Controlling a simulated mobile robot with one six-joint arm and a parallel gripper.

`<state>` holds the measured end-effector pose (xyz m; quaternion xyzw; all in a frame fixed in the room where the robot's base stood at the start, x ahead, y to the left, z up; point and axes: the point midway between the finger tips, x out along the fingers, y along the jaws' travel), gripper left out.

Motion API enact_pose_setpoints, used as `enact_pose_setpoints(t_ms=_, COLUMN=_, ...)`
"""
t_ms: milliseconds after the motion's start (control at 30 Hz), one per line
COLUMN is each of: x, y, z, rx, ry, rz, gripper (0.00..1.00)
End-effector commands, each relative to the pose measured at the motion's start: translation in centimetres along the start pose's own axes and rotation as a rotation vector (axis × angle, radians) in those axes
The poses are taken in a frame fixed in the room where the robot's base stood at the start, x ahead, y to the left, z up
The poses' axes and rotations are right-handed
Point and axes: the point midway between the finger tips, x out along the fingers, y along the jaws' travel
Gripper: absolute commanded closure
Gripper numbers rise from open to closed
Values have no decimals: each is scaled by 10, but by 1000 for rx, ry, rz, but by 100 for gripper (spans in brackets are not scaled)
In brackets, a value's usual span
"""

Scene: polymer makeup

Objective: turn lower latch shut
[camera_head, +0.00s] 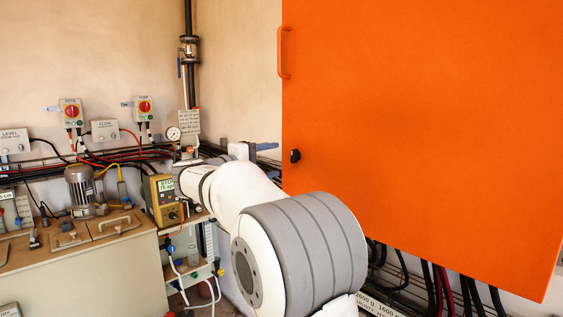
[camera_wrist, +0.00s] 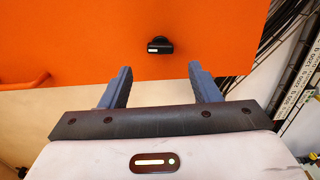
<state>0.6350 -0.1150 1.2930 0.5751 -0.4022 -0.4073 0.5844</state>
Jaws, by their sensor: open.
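The lower latch (camera_head: 295,155) is a small black knob near the left edge of the orange cabinet door (camera_head: 430,120). In the wrist view the latch (camera_wrist: 160,45) shows as a black piece with a pale end face, lying crosswise to my fingers. My gripper (camera_wrist: 159,68) is open and empty. Its two dark blue fingers point toward the door, and the latch lies beyond the fingertips, roughly centred between them, not touched. In the head view my arm hides most of the gripper. The door appears closed.
An orange door handle (camera_head: 284,52) is above the latch; it also shows in the wrist view (camera_wrist: 27,82). Black and red cables (camera_head: 440,285) hang below the cabinet. A workbench (camera_head: 85,265) with a yellow meter (camera_head: 162,200) and a small motor (camera_head: 81,190) stands left.

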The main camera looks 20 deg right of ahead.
Motion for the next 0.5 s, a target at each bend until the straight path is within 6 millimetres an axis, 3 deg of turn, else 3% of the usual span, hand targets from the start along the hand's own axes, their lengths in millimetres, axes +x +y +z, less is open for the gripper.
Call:
enact_pose_setpoints(t_ms=133, x=-13, y=0, z=-1, rx=0, ry=1, rz=0, gripper=44)
enact_pose_setpoints(t_ms=400, x=-15, y=0, z=0, rx=0, ry=-1, rz=0, gripper=44)
enact_pose_setpoints(t_ms=500, x=-15, y=0, z=0, rx=11, ry=0, rz=0, gripper=51)
